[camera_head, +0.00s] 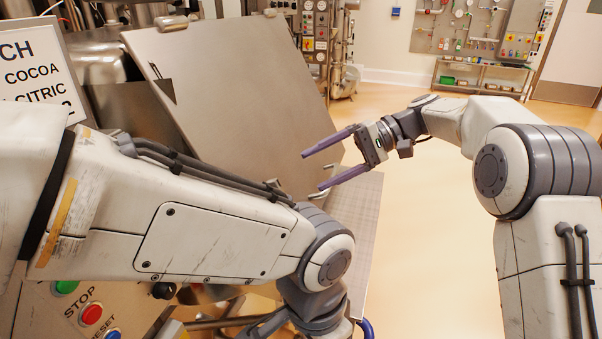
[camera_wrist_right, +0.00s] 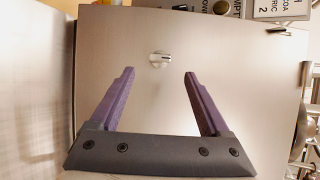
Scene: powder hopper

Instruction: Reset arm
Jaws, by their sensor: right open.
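My right gripper (camera_head: 312,171) is open and empty, its two purple fingers pointing left toward a large tilted steel panel (camera_head: 235,75). In the right wrist view the open fingers (camera_wrist_right: 159,73) are spread in front of a flat steel panel (camera_wrist_right: 230,75) with a small metal latch or knob (camera_wrist_right: 159,60). Nothing is between the fingers. My left arm (camera_head: 200,225) crosses the lower left and bends down at its grey joint; its gripper does not show.
A control panel with green (camera_head: 66,287), red STOP (camera_head: 91,313) and blue RESET buttons is at lower left, partly behind my left arm. A sign (camera_head: 35,75) reads COCOA and CITRIC. The tan floor (camera_head: 435,225) is clear; a tool board (camera_head: 480,28) hangs at the back.

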